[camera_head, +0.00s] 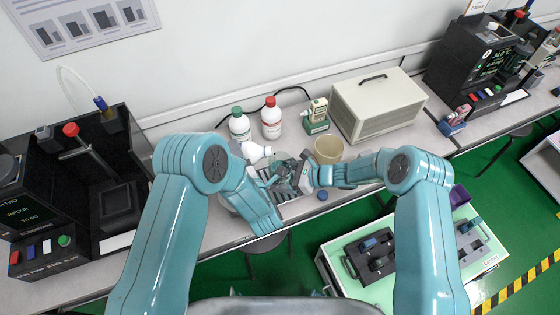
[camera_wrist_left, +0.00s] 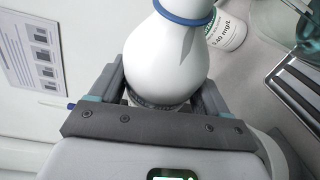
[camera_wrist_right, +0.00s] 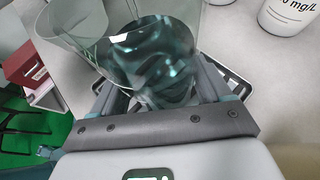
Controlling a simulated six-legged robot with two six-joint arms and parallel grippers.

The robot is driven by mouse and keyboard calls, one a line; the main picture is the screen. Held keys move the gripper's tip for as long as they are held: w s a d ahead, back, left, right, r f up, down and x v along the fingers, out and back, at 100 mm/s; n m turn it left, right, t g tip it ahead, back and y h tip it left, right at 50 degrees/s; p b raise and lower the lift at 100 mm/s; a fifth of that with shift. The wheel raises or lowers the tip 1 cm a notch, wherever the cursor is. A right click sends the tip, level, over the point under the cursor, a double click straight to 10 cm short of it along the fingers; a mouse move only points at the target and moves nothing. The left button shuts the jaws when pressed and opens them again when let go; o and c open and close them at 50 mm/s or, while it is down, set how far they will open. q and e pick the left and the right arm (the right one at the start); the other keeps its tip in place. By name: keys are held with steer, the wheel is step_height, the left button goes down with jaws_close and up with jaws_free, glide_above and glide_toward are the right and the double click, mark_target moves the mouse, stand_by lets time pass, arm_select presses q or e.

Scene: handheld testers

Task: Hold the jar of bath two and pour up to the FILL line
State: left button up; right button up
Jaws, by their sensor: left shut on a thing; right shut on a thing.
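My left gripper (camera_wrist_left: 150,95) is shut on a white round-bodied bottle with a blue ring (camera_wrist_left: 168,48). A white bottle, seemingly this one, shows in the head view (camera_head: 255,152) just beyond the left gripper (camera_head: 268,178). My right gripper (camera_wrist_right: 165,95) is shut on a clear glass jar (camera_wrist_right: 150,60) with teal, mirror-like shading inside. In the head view the right gripper (camera_head: 306,177) is close beside the left one, over the bench. The arms and hands partly hide both held things there. I cannot make out a FILL line or a liquid level.
A green-capped bottle (camera_head: 239,124) and a red-capped bottle (camera_head: 271,118) stand behind the hands. A tan beaker (camera_head: 328,150) stands by the right hand. A small green tester (camera_head: 316,116) and a beige case (camera_head: 378,104) are further back. A black apparatus (camera_head: 80,175) stands at left.

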mark_target(263, 152)
stand_by(0.3)
arm_select(q)
steer(key=n, duration=0.1)
steer(key=f+n+h, duration=0.1)
steer(key=shift+d+f+n+g, duration=0.25)
steer(key=shift+n+g, duration=0.15)
steer(key=d+r+n+h, duration=0.2)
steer(key=n, duration=0.1)
steer(key=d+r+n+g+h, duration=0.1)
steer(key=d+r+n, duration=0.2)
steer(key=shift+r+h, duration=0.2)
steer(key=shift+h, duration=0.2)
steer(key=shift+d+r+n+h, duration=0.5)
steer(key=shift+d+n, duration=0.15)
steer(key=shift+n, duration=0.15)
steer(key=shift+g, duration=0.3)
steer(key=shift+r, duration=2.5)
